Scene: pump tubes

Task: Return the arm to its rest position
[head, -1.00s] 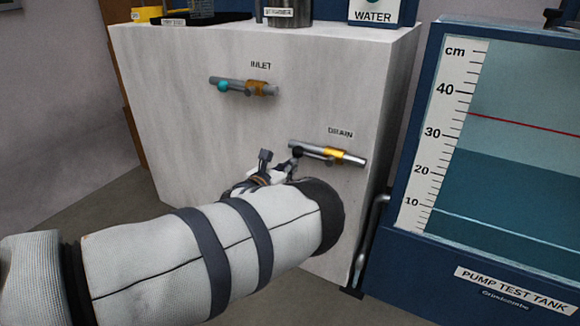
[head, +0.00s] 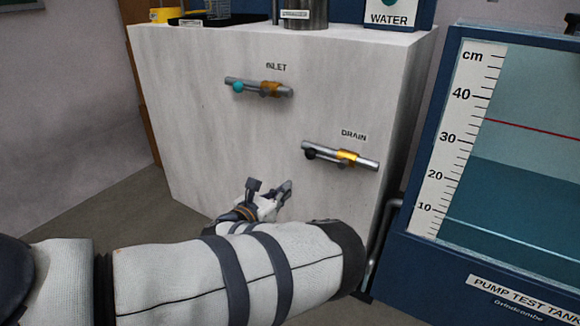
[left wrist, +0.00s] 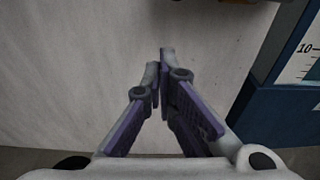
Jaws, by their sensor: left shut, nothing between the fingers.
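My left arm (head: 200,275) comes in from the left, low across the head view, in a white sleeve with dark bands. My left gripper (head: 284,190) is in front of the white cabinet, below and left of the drain pipe, apart from it. In the left wrist view the left gripper (left wrist: 160,62) has its fingertips together with nothing between them, before the pale cabinet face. My right gripper is not in view.
The white cabinet (head: 200,150) carries the inlet pipe (head: 258,88) with a teal knob and the drain pipe (head: 340,155) with a dark knob. The blue-framed test tank (head: 520,200) stands at the right. Floor (head: 120,205) is free at the left.

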